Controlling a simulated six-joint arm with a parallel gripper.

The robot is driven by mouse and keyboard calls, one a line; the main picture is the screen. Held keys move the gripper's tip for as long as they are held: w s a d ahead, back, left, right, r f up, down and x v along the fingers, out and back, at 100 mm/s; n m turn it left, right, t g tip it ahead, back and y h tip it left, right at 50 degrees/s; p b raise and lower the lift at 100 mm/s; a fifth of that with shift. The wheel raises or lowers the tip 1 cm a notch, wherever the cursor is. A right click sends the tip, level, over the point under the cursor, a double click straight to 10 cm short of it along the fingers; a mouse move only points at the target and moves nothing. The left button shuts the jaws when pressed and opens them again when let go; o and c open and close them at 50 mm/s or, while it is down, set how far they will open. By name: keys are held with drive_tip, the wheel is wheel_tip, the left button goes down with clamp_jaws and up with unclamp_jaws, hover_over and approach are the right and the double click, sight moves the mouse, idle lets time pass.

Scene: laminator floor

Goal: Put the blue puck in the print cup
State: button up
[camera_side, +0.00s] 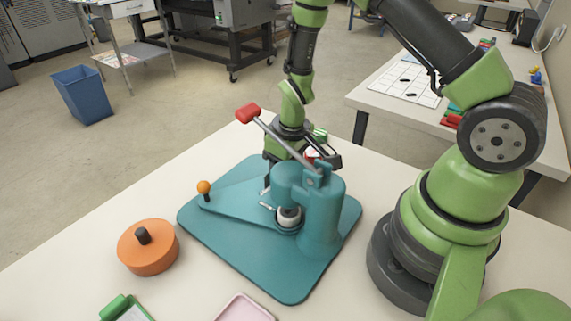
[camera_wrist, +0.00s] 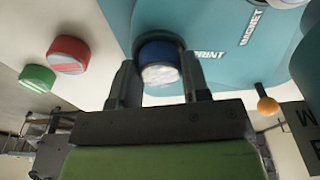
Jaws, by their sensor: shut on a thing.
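The blue puck (camera_wrist: 158,64) with its pale patterned face shows between my fingertips in the wrist view. My gripper (camera_wrist: 160,84) is shut on it, one finger on each side. The puck is at the dark round print cup (camera_wrist: 166,36), beside the word PRINT on the teal press plate. I cannot tell whether it is seated in the cup or just above it. In the side view my gripper (camera_side: 282,160) is low behind the teal press (camera_side: 308,205), which hides the puck and the print cup.
A red puck (camera_wrist: 68,54) and a green puck (camera_wrist: 37,78) stand close by on the table. The press has a red-handled lever (camera_side: 248,113) and an orange knob (camera_side: 204,187). An orange round container (camera_side: 148,250) and a pink tray (camera_side: 246,309) stand in front.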

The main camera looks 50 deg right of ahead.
drive_tip(key=shift+f, duration=0.1)
drive_tip(key=o, duration=0.9)
drive_tip(key=s+a+r+m+t, duration=0.1)
drive_tip(key=s+r+t, duration=0.15)
drive_tip(key=r, duration=0.95)
drive_tip(key=s+a+r+m+t, duration=0.15)
drive_tip(key=s+r, duration=0.25)
drive_tip(key=r, duration=0.8)
drive_tip(key=s+a+r+m+t+y, duration=0.1)
drive_tip(key=s+r, duration=0.3)
drive_tip(key=s, duration=0.4)
drive_tip(key=shift+s+a+r+m+t+y, duration=0.35)
drive_tip(key=shift+a+m+y, duration=0.2)
drive_tip(key=shift+a, duration=0.3)
drive_tip(key=shift+f, duration=0.1)
